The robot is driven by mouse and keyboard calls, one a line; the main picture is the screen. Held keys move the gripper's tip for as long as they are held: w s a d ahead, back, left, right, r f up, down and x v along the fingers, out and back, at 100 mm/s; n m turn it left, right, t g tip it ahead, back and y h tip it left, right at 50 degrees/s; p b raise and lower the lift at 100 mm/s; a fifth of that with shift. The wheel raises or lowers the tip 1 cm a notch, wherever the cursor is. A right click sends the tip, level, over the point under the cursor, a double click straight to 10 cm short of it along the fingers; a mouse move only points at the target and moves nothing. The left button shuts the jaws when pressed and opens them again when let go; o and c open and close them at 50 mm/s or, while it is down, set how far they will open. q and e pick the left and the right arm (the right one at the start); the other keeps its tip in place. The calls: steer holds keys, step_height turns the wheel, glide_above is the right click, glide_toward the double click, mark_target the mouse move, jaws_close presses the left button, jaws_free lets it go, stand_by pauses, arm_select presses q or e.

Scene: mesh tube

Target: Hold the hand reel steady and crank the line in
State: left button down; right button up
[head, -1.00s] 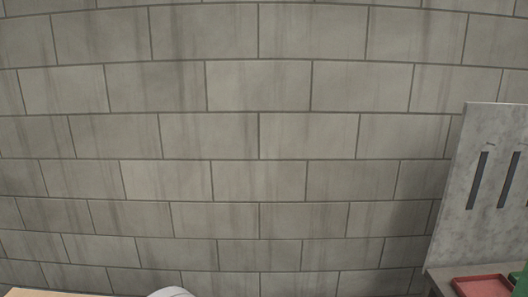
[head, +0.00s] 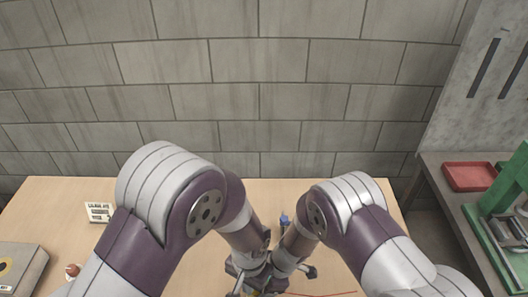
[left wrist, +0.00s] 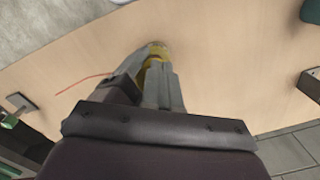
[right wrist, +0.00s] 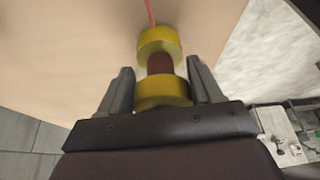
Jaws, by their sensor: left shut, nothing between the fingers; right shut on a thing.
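The hand reel (right wrist: 158,92) has yellow flanges and a dark red core. It shows large in the right wrist view, and its yellow end shows beyond the left fingers in the left wrist view (left wrist: 155,52). My right gripper (right wrist: 160,68) is shut on the reel, one finger on each side. My left gripper (left wrist: 147,75) is shut and empty close beside the reel. The red line (right wrist: 150,12) runs away from the reel and lies on the table in the head view (head: 320,294). In the head view the arms hide most of the reel; I cannot make out the crank.
The wooden table (head: 60,200) carries a printed card (head: 98,212), a grey box (head: 18,268), a small red-and-white ball (head: 72,271) and a small blue item (head: 284,220). A side bench at right holds a red tray (head: 470,177) and green equipment (head: 510,190). A block wall stands behind.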

arm_select(q)
steer(key=shift+w+a, duration=0.45)
steer(key=shift+w+a, duration=0.1)
steer(key=shift+w, duration=0.05)
stand_by(0.5)
step_height(320, 180, up, 6)
steer(key=shift+s+a, duration=0.2)
stand_by(0.3)
steer(key=shift+s+d+f, duration=0.45)
steer(key=shift+d+f, duration=0.1)
steer(key=shift+f, duration=0.45)
steer(key=shift+s+d+f, duration=0.4)
steer(key=shift+d+f, duration=0.15)
steer(key=shift+f, duration=0.45)
steer(key=shift+s+d+f, duration=0.45)
steer(key=shift+d+f, duration=0.1)
steer(key=shift+f, duration=0.45)
